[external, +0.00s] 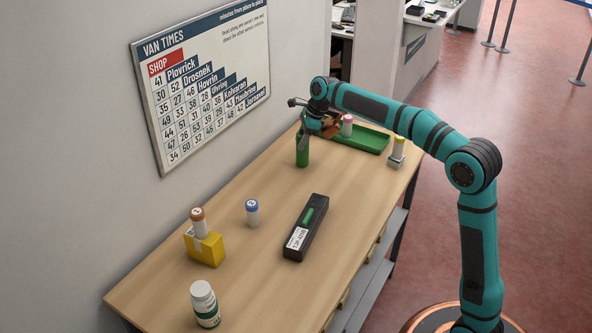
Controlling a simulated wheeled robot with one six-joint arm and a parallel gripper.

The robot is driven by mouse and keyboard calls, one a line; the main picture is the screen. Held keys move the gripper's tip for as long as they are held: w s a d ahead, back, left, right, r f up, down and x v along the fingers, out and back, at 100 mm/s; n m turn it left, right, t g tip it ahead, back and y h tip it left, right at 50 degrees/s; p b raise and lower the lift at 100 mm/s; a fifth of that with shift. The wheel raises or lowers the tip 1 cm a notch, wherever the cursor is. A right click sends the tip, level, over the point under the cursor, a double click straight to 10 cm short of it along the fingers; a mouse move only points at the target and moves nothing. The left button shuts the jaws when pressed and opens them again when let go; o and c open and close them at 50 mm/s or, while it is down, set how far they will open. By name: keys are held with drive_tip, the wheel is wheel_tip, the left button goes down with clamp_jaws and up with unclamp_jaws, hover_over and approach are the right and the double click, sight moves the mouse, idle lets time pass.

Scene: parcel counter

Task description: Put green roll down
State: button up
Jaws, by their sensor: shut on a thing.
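The green roll (302,154) is an upright dark green cylinder at the far left part of the table, close to the wall. My gripper (303,137) is above it and shut on its upper end. Part of the roll's top is hidden by the fingers. I cannot tell whether its lower end touches the table or hangs just above it.
A green tray (372,141) lies right of my gripper, with a pink-topped roll (347,130) at it. A black case (312,232), a blue-topped roll (252,216), a yellow block (207,251) and a white bottle (205,308) stand nearer.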

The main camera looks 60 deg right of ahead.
drive_tip(key=shift+f, duration=0.25)
drive_tip(key=shift+f, duration=0.15)
drive_tip(key=o, duration=1)
drive_tip(key=shift+o, duration=0.2)
drive_tip(key=v, duration=1.2)
